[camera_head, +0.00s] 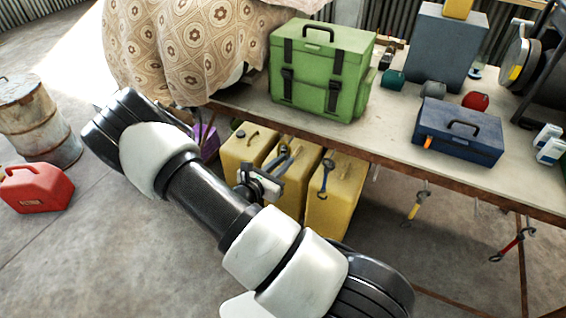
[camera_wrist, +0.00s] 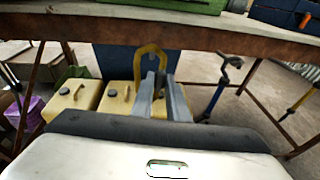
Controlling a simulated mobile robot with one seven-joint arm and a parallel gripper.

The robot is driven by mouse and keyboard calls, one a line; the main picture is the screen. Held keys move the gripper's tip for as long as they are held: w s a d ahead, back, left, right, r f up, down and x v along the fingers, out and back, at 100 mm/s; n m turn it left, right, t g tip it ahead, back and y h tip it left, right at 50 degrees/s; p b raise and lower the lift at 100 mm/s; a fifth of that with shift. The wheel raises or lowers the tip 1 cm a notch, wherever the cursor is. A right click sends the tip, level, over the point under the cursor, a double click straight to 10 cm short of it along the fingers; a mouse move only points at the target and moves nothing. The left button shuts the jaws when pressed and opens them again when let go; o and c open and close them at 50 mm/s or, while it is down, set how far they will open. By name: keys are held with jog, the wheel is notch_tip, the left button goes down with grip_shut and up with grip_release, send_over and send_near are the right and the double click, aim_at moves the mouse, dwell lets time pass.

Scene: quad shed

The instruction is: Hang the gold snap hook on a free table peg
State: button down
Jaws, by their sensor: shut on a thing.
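The gold snap hook (camera_wrist: 150,52) shows in the wrist view as a curved yellow loop standing up from between my fingertips, just below the table's front edge. My gripper (camera_wrist: 161,88) is shut on its lower part. In the head view my gripper (camera_head: 268,178) is below the table's front edge, in front of the yellow cans; the gold hook cannot be made out there. The table (camera_head: 395,152) has pegs along its front edge. A blue hook (camera_head: 324,178) hangs right of my gripper; it also shows in the wrist view (camera_wrist: 217,92). Whether the gold hook touches a peg is unclear.
A yellow-handled hook (camera_head: 415,208) and a red hook (camera_head: 512,243) hang farther right, with bare pegs (camera_head: 376,173) between hooks. Yellow cans (camera_head: 335,205) stand under the table. A green case (camera_head: 320,75) and blue toolbox (camera_head: 458,132) sit on top.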

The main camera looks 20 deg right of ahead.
jog(key=c, duration=1.6)
grip_release()
jog(key=shift+c, duration=0.2)
jog(key=p+v, duration=0.2)
jog(key=v, duration=1.5)
jog(key=shift+s+a, duration=0.15)
jog(key=shift+a, duration=0.05)
